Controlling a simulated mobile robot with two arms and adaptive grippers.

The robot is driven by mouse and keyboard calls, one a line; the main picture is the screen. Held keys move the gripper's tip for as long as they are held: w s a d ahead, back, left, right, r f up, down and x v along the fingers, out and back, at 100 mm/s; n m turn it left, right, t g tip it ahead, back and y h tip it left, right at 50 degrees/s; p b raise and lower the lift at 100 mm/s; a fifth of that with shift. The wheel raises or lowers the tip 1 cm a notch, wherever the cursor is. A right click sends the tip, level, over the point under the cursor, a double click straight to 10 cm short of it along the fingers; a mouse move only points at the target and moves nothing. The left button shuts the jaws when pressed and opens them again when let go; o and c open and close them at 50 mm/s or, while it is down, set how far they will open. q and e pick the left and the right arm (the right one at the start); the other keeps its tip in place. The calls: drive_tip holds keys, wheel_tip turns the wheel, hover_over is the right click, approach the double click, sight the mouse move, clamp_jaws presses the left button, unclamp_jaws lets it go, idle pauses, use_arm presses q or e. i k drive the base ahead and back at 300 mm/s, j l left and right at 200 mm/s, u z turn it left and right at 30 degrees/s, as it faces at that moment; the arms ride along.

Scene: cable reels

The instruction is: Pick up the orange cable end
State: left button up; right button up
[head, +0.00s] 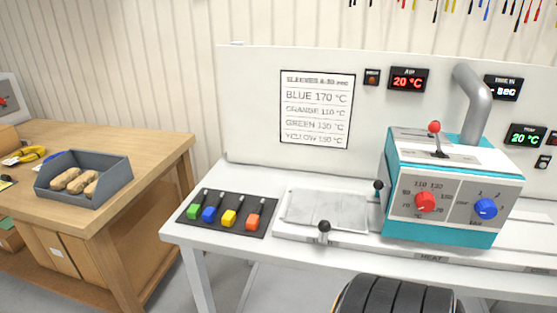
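The orange cable end (253,221) is an orange-red block with a dark stem. It lies at the right end of a dark mat (212,226) on the white bench. To its left on the same mat are a yellow one (229,217), a blue one (209,214) and a green one (193,211), each with a similar dark stem. Neither of my grippers is in view. Nothing covers the orange cable end.
Right of the mat is a flat metal plate (325,208) with black-knobbed levers. Beyond it stands a teal-and-white heater machine (455,192). A wooden table (130,150) with a grey bin (83,182) is at left. A dark rounded ribbed object (395,297) shows at the bottom edge.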

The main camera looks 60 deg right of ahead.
sight(252, 223)
drive_tip(key=l+z, duration=0.1)
drive_tip(key=z, duration=1.3)
